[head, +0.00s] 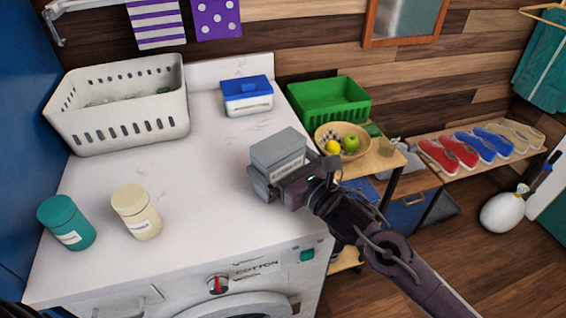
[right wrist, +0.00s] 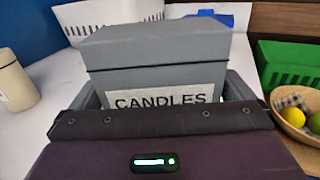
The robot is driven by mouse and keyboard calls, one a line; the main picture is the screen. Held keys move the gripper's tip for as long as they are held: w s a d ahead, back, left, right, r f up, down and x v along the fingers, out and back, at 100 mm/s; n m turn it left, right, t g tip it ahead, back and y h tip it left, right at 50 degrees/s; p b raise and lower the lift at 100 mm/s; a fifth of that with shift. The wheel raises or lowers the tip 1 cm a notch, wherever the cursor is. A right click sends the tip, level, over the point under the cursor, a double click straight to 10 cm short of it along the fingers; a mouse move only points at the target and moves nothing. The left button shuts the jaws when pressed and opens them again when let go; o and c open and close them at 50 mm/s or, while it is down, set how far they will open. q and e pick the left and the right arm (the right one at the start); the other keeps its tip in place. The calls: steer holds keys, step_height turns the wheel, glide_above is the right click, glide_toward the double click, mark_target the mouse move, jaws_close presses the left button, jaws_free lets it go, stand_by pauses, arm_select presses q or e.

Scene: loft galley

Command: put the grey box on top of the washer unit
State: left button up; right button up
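The grey box (head: 278,154) has a lid and a white label; in the right wrist view the box (right wrist: 160,55) reads "CANDLES". My right gripper (head: 272,185) has its fingers on both sides of the box, low on it, and appears shut on it. The box is upright, over or on the right part of the white top of the washer unit (head: 195,180). I cannot tell whether its base touches the top, since the gripper hides it. The washer's front shows a dial and the words "COTTON" and "WOOL". My left gripper is not in view.
A white basket (head: 125,130) and a blue-lidded box (head: 247,97) stand at the back of the top. A teal jar (head: 66,224) and a cream jar (head: 136,212) stand front left. A green crate (head: 330,110) and a fruit bowl (head: 353,155) are to the right.

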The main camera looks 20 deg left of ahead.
steer(key=shift+r, duration=0.25)
steer(key=b+v, duration=0.2)
steer(key=v, duration=0.9)
steer(key=shift+d+f, duration=0.15)
steer(key=shift+f, duration=0.05)
steer(key=shift+s+d+r, duration=0.1)
steer(key=shift+s+d, duration=0.2)
